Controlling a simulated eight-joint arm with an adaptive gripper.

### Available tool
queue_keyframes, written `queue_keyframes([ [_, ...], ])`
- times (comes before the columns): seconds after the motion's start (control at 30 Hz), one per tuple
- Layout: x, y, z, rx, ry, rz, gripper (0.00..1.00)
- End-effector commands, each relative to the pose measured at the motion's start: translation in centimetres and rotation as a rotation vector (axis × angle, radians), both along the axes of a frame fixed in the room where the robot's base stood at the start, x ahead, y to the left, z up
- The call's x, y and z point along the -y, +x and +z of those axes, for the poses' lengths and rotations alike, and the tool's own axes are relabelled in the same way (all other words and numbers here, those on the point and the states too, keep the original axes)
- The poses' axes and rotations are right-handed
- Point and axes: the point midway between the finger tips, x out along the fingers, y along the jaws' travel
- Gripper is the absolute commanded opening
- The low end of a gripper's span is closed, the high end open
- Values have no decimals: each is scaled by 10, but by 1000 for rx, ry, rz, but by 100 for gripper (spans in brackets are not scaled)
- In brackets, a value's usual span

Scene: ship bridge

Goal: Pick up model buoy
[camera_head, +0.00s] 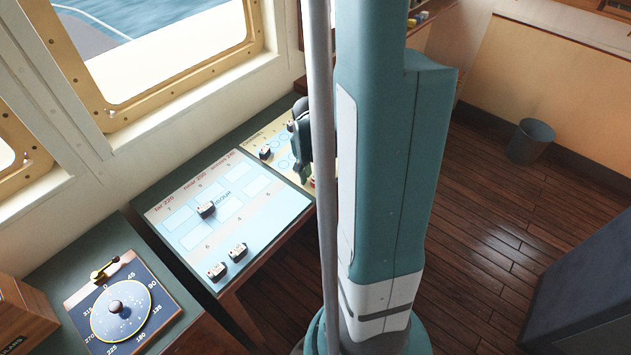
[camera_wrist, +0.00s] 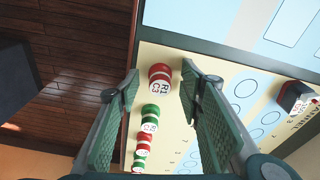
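Several model buoys stand in a row on the pale yellow board in the wrist view. The nearest to my fingertips is a red and white buoy (camera_wrist: 159,80) with lettering on its white part. Below it in the picture are a green and white buoy (camera_wrist: 150,112) and smaller-looking red and green ones. My gripper (camera_wrist: 160,71) is open, its two green-padded fingers on either side of the red and white buoy, with gaps on both sides. In the head view my gripper (camera_head: 301,130) is over the yellow board (camera_head: 259,139); my arm hides most of the buoys.
A blue and white chart board (camera_head: 262,198) with several small ship blocks (camera_head: 206,209) lies beside the yellow board. A dark block (camera_wrist: 294,97) stands right of my gripper. A bearing dial (camera_head: 121,308) is at lower left. A bin (camera_head: 531,141) stands on the floor.

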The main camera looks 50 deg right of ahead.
Motion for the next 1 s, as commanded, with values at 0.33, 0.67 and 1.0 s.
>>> queue_keyframes([
  [0.33, 0, 0, 0, 0, 0, 0, 37],
  [0.67, 0, 0, 0, 0, 0, 0, 13],
  [1.0, 0, 0, 2, 0, 0, 0, 13],
])
